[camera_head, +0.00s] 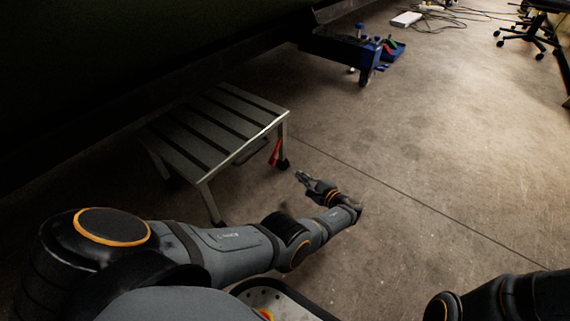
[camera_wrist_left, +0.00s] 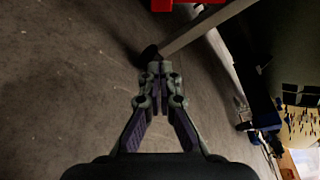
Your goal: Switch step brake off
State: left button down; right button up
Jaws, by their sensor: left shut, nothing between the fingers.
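The step (camera_head: 215,125) is a low metal stool with a slatted top, standing under the dark fuselage. Its red brake lever (camera_head: 274,152) hangs by the leg at the right corner, just above a black foot. In the left wrist view part of the red lever (camera_wrist_left: 188,3) shows at the top edge, and the step's leg (camera_wrist_left: 205,30) runs diagonally to the black foot (camera_wrist_left: 149,55). My left gripper (camera_head: 299,174) is shut and empty, low near that foot and a little right of the lever. It also shows in the left wrist view (camera_wrist_left: 160,68). My right gripper is out of view.
A blue wheeled cart (camera_head: 345,50) stands at the back, with a blue item on the floor beside it. A white box with cables (camera_head: 407,19) and an office chair (camera_head: 530,28) are farther off. The concrete floor right of the step is clear.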

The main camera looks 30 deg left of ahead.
pick_arm(q)
jog(key=b+x, duration=0.2)
jog(key=x, duration=0.3)
jog(key=b+x, duration=0.2)
jog(key=x, duration=0.3)
jog(key=shift+d+f, duration=0.1)
jog(key=shift+f, duration=0.1)
jog(key=s+r+p, duration=0.1)
jog(key=p, duration=0.1)
jog(key=s+r+p, duration=0.2)
jog(key=p, duration=0.1)
jog(key=shift+a, duration=0.2)
